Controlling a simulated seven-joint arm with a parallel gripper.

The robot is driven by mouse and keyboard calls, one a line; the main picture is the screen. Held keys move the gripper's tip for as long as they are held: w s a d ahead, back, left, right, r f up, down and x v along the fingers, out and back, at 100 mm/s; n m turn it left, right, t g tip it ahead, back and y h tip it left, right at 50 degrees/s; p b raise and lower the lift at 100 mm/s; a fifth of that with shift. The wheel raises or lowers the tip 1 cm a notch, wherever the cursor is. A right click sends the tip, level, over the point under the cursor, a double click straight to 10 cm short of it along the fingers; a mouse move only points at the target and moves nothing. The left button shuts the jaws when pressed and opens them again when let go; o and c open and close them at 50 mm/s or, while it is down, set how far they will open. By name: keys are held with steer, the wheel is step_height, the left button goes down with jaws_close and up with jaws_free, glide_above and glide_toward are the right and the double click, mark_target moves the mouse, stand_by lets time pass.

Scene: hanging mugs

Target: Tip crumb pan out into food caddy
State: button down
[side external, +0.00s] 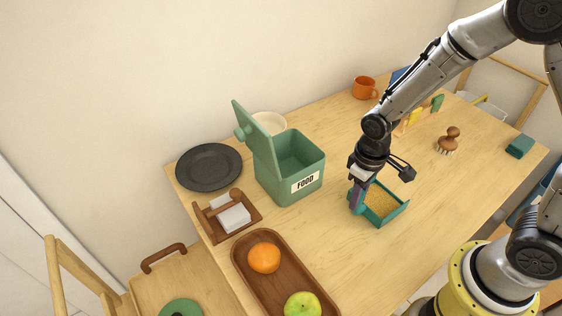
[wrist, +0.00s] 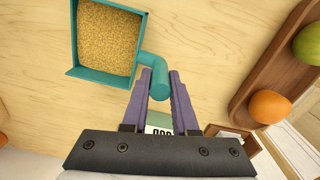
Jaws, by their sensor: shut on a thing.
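The crumb pan is a teal, square, shallow tray (side external: 391,217) full of tan crumbs, right of the caddy in the side view. In the wrist view the pan (wrist: 103,73) is at the upper left, level, with a bent teal handle. My gripper (side external: 356,207) is shut on that handle; its purple fingers (wrist: 160,75) flank it in the wrist view. The pan is on or just above the table; I cannot tell which. The green food caddy (side external: 282,187) stands with its lid open and a FOOD label on its front. Its label partly shows between my fingers in the wrist view.
A wooden tray (side external: 242,274) with an orange (side external: 264,257) and a green apple (side external: 302,306) lies at the front. A dark plate (side external: 209,167) and a napkin holder (side external: 216,226) stand left of the caddy. A brush (side external: 449,139) and orange mug (side external: 363,88) are further back.

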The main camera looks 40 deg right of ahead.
steer(key=shift+r, duration=1.85)
steer(key=c, duration=1.3)
jaws_free()
jaws_close()
steer(key=shift+r, duration=0.1)
